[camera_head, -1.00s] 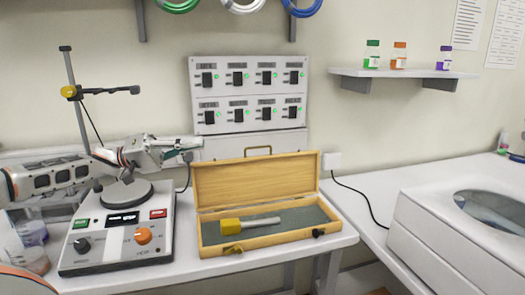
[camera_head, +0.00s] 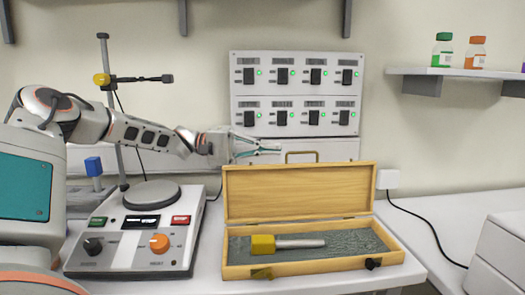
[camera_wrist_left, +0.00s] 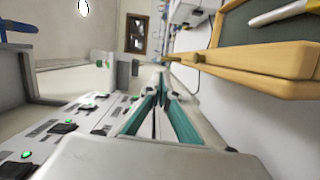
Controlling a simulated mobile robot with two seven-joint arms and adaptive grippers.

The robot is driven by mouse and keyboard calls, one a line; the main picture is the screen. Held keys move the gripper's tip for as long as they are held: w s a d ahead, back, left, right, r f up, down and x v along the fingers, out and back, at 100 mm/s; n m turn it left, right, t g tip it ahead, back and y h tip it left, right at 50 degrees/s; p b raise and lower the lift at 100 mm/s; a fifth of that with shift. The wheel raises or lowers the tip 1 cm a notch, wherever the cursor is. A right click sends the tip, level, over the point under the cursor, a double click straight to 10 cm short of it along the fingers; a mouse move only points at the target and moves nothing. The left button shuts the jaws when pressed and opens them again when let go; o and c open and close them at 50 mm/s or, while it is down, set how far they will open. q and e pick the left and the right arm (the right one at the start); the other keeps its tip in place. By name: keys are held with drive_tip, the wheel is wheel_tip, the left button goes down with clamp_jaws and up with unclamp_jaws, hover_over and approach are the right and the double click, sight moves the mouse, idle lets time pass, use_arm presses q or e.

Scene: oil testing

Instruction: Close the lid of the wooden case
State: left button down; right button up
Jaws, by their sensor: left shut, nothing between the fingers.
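The wooden case (camera_head: 312,267) stands open on the white bench in the head view. Its lid (camera_head: 297,191) is raised upright at the back, with a handle (camera_head: 301,153) on its top edge. A probe with a yellow block (camera_head: 263,245) and a metal shaft lies on the grey lining inside. My left gripper (camera_head: 280,149) is shut and empty, just behind and left of the lid's top edge, in front of the wall panel. In the left wrist view the shut fingers (camera_wrist_left: 162,78) are beside the case's wooden edge (camera_wrist_left: 270,65). My right gripper is not in view.
A hotplate stirrer (camera_head: 135,245) with a stand and clamp (camera_head: 140,78) is left of the case, under my left arm. A switch panel (camera_head: 295,95) is on the wall behind. A shelf with bottles (camera_head: 443,50) is at the right. A cable runs along the bench right of the case.

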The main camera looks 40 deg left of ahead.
use_arm(q)
drive_tip(key=x, duration=0.4)
drive_tip(key=shift+w+d, duration=0.25)
drive_tip(key=shift+d, duration=0.05)
